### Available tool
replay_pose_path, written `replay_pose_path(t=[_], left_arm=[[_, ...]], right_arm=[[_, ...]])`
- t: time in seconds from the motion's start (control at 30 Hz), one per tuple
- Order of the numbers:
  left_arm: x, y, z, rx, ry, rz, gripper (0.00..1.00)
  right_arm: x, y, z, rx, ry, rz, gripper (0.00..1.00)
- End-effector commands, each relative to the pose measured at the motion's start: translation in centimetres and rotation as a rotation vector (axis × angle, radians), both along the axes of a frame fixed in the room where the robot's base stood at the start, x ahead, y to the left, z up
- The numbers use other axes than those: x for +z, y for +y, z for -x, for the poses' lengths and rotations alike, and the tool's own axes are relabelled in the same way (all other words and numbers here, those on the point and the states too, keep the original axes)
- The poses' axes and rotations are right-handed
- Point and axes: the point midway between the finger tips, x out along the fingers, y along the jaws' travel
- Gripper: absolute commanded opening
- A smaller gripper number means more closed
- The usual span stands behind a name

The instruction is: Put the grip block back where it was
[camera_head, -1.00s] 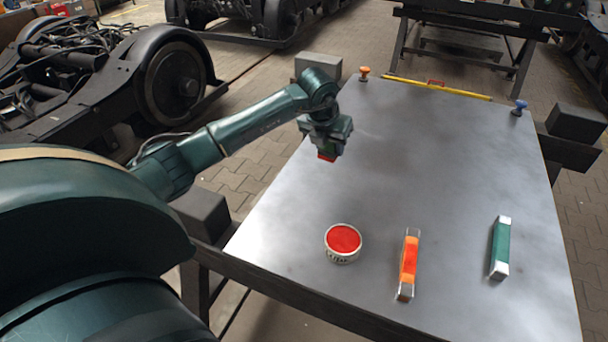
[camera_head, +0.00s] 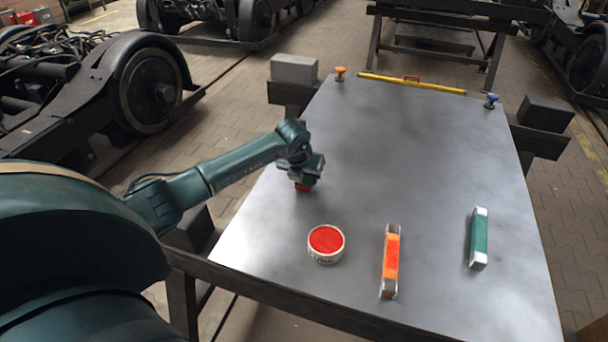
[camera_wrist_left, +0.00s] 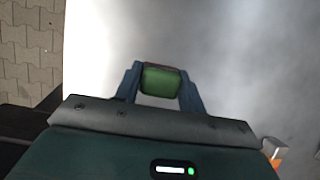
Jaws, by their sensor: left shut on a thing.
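My left gripper (camera_head: 304,178) points down over the left part of the grey table top (camera_head: 410,150), behind the red-topped round tin. It is shut on a small block; the block's green face (camera_wrist_left: 161,82) shows between the two fingers in the left wrist view, with a red edge behind it. In the head view only a red bit of this block (camera_head: 302,188) shows under the gripper. Whether the block touches the table cannot be told. My right gripper is not in view.
A red-topped tin (camera_head: 326,240), an orange-red bar (camera_head: 391,262) and a green bar with white ends (camera_head: 479,239) lie on the near half. A yellow bar (camera_head: 412,83), an orange knob (camera_head: 340,73) and a blue knob (camera_head: 491,100) are at the far edge. The table's middle is clear.

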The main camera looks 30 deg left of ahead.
Motion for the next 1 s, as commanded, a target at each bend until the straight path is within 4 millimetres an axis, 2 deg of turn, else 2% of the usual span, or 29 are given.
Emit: replay_pose_path(t=[0.17, 0.2, 0.43, 0.77, 0.87, 1.0], left_arm=[[-0.4, 0.0, 0.0, 0.000, 0.000, 0.000, 0.21], [-0.3, 0.0, 0.0, 0.000, 0.000, 0.000, 0.43], [-0.2, 0.0, 0.0, 0.001, 0.001, 0.001, 0.61], [0.3, 0.0, 0.0, 0.000, 0.000, 0.000, 0.61], [1.4, -0.1, 0.5, -0.001, -0.003, 0.001, 0.61], [4.0, -0.3, 1.5, -0.002, -0.005, -0.002, 0.61]], right_arm=[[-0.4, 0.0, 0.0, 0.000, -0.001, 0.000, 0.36], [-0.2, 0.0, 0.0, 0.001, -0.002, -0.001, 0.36], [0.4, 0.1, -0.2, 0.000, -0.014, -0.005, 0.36], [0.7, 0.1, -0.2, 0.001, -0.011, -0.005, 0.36], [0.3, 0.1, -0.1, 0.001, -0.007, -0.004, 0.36], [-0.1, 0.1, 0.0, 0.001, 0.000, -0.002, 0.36]])
